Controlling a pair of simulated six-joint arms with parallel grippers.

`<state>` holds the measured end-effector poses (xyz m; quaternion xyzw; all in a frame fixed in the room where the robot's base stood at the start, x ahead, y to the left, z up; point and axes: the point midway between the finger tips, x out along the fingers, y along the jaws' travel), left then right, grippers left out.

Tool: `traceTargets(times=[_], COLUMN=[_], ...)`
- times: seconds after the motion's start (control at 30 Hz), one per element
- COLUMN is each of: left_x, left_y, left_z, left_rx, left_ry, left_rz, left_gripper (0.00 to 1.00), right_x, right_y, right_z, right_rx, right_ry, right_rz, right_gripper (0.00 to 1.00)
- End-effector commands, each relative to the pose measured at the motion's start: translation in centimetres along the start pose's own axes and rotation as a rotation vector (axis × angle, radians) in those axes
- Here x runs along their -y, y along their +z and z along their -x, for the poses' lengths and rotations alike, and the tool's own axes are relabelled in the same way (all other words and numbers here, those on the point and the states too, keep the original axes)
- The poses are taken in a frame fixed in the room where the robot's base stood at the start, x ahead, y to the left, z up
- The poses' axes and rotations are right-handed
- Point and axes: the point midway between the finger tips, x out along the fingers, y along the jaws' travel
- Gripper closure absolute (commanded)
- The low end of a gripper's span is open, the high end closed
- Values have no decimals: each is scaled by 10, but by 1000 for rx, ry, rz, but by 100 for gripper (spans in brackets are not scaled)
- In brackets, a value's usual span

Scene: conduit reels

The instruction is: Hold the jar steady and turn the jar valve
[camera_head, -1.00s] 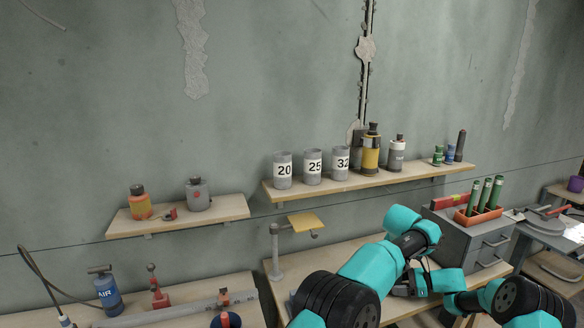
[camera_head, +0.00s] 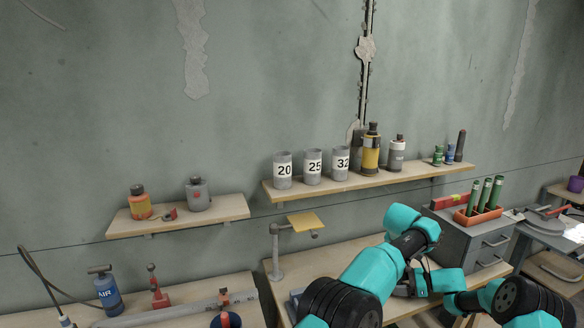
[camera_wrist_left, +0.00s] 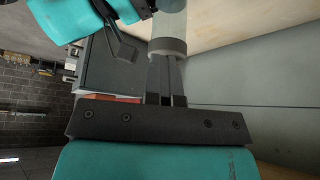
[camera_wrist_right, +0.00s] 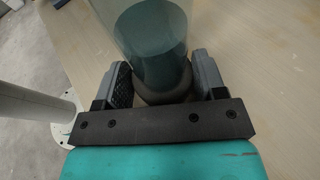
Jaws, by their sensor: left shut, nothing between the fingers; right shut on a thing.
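The jar (camera_wrist_right: 148,45) is a clear, blue-grey cylinder with a grey collar at one end. My right gripper (camera_wrist_right: 164,80) has its two fingers on either side of the jar near that collar and is shut on it. In the left wrist view, a clear cylinder with a grey collar (camera_wrist_left: 167,46), apparently the jar, lies just beyond the tips of my left gripper (camera_wrist_left: 166,62). The left fingers are together with nothing between them; I cannot tell whether they touch the collar. I cannot make out the valve. In the head view my arms hide the jar.
A grey drawer cabinet (camera_head: 466,238) with an orange tray (camera_head: 478,216) of green tubes stands to the right. A stand with a yellow plate (camera_head: 306,222) is to the left. Shelves above hold numbered cans (camera_head: 313,168) and bottles. Some bench top (camera_head: 330,262) is clear.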

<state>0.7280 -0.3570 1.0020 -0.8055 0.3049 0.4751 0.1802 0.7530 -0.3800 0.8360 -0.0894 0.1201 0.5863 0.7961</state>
Motion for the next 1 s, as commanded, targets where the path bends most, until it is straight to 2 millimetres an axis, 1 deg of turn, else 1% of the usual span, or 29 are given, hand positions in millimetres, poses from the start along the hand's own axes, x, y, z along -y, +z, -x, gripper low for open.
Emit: traceTargets(times=[0.03, 1.0], left_x=[1, 19], left_y=[7, 8], left_z=[-9, -10], left_rx=[18, 21], left_ry=[2, 1], left_rz=[2, 3], left_gripper=[100, 100], right_x=[-1, -2], right_y=[0, -1], right_z=[-1, -1], right_rx=[2, 1], right_ry=[5, 6], right_rz=[-1, -3], right_gripper=[49, 48])
